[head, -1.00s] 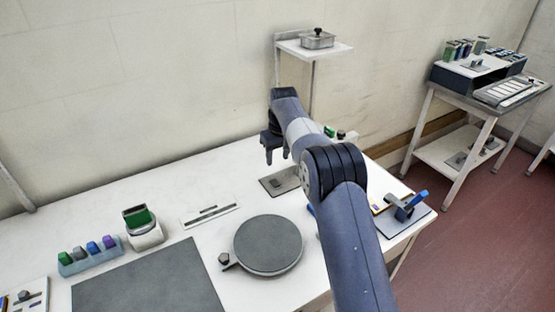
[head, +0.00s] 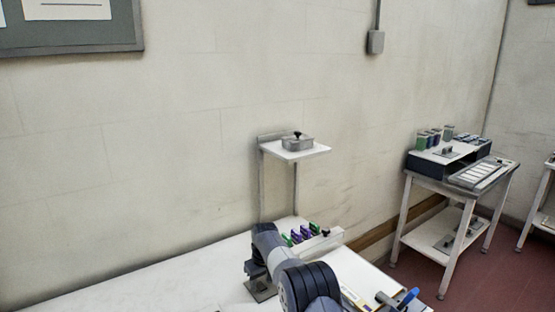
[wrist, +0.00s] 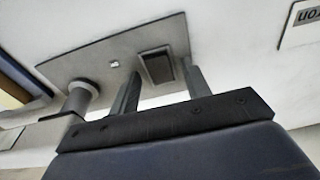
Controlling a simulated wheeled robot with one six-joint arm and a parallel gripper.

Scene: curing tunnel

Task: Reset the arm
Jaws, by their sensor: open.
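My arm reaches up from the bottom of the head view. My gripper (head: 256,272) hangs over the white table, above a grey plate (head: 264,293). In the wrist view my gripper (wrist: 162,78) has its two fingers apart. A small dark rectangular block or recess (wrist: 158,66) on the grey plate (wrist: 105,58) shows between them. I cannot tell whether the fingers touch the plate. A round grey post (wrist: 83,93) stands to the left of the fingers in the wrist view.
A small wall shelf (head: 311,153) behind my arm holds a lidded metal box (head: 297,143). A rack with green and purple items (head: 302,236) stands on the table near my arm. A blue-handled tool (head: 407,297) is at lower right. A loaded side table (head: 432,182) stands at right.

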